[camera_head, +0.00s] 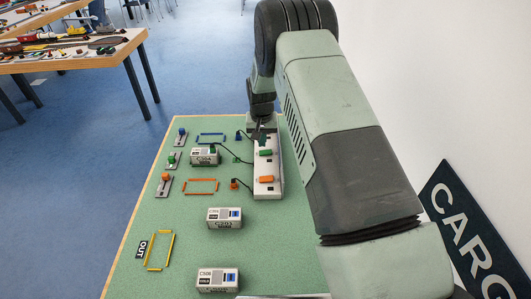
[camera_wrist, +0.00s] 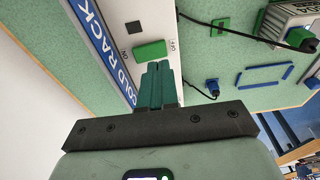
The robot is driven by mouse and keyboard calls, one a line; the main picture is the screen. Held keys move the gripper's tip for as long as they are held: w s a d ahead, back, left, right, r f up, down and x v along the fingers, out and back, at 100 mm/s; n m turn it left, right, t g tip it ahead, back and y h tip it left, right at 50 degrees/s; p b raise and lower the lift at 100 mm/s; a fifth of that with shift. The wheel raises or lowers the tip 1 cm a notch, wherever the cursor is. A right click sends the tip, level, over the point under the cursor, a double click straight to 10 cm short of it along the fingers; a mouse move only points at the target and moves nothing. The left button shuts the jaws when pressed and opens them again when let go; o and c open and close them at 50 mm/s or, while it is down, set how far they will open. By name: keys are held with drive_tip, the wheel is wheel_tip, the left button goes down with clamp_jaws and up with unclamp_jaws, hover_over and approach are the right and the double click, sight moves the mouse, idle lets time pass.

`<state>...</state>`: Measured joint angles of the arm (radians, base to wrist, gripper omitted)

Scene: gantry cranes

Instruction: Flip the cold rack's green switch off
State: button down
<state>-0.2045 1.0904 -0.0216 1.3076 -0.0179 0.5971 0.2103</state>
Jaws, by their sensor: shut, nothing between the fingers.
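The cold rack (camera_head: 266,190) is a long white strip at the right of the green table. Its blue label reading COLD RACK shows in the wrist view (camera_wrist: 98,40). The green switch (camera_head: 265,152) lies on the strip, and it shows close up in the wrist view (camera_wrist: 150,50) between ON at its left and OFF at its right. I cannot tell which way it is tipped. My gripper (camera_wrist: 158,66) is shut and empty. Its fingertips are right beside the green switch, nearer the OFF end; I cannot tell whether they touch it.
An orange switch (camera_head: 266,178) sits on the same strip. Black cables run left of the rack, one to a white container (camera_head: 204,156). A blue plug (camera_wrist: 212,88) is near my fingers. Two more containers (camera_head: 224,217) (camera_head: 217,279) stand in front. A white wall is at the right.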

drive_tip(key=shift+r, duration=2.05)
drive_tip(key=s+d+r+t, duration=0.15)
drive_tip(key=s+r, duration=0.25)
drive_tip(key=r, duration=0.5)
drive_tip(key=s+d+r, duration=0.2)
drive_tip(key=s+r, duration=0.3)
drive_tip(key=r, duration=0.4)
drive_tip(key=s+d+r, duration=0.2)
drive_tip(key=s+r, duration=0.2)
drive_tip(key=r, duration=0.5)
drive_tip(key=s+d+r+t, duration=0.1)
drive_tip(key=s+d+r, duration=0.1)
drive_tip(key=s, duration=1.2)
drive_tip(key=s+d+r+t, duration=0.1)
drive_tip(key=s+d+r, duration=0.2)
drive_tip(key=s, duration=1)
drive_tip(key=shift+s+d+r, duration=0.15)
drive_tip(key=shift+s+r, duration=0.2)
drive_tip(key=shift+r, duration=0.2)
